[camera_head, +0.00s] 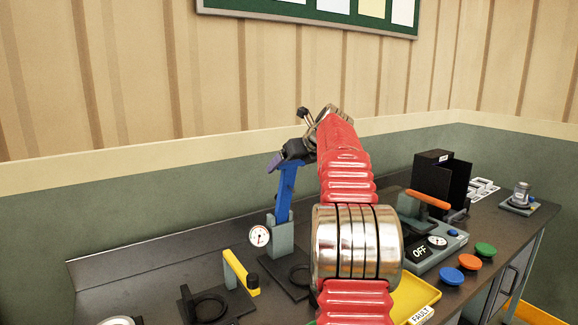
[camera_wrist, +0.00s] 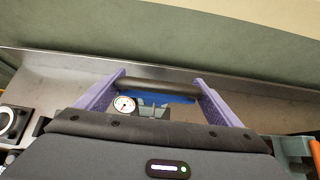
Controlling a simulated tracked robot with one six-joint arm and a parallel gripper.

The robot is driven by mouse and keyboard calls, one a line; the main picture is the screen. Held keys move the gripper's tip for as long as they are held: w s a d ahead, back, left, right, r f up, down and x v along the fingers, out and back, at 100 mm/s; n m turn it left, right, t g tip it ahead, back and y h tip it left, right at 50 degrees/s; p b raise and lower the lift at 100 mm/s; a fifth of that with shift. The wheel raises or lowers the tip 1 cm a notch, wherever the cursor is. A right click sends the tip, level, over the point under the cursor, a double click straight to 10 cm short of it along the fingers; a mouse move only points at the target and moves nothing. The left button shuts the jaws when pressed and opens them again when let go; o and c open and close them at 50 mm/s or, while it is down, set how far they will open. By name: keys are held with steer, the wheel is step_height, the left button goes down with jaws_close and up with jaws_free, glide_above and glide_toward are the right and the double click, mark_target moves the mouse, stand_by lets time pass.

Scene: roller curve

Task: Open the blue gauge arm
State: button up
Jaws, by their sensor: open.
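The blue gauge arm (camera_head: 285,190) stands nearly upright, leaning slightly right, from a grey block (camera_head: 280,238) on the bench. A white dial (camera_head: 259,236) is beside the block; it also shows in the wrist view (camera_wrist: 125,104). My gripper (camera_head: 277,160) is at the top of the blue arm. In the wrist view my gripper (camera_wrist: 160,78) has its two purple fingers apart, one at each end of a dark crossbar (camera_wrist: 158,87). Blue of the arm (camera_wrist: 178,98) shows just below the bar. I cannot tell whether the fingers touch the bar.
A yellow arm (camera_head: 235,267) on a black base stands left of the blue one. To the right are a box with an orange handle (camera_head: 428,199) and an OFF label, coloured buttons (camera_head: 467,262), a yellow tray (camera_head: 415,297) and a black box (camera_head: 435,170). The wall is behind.

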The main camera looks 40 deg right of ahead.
steer(key=v, duration=1.3)
steer(key=shift+s, duration=0.3)
steer(key=shift+r, duration=0.15)
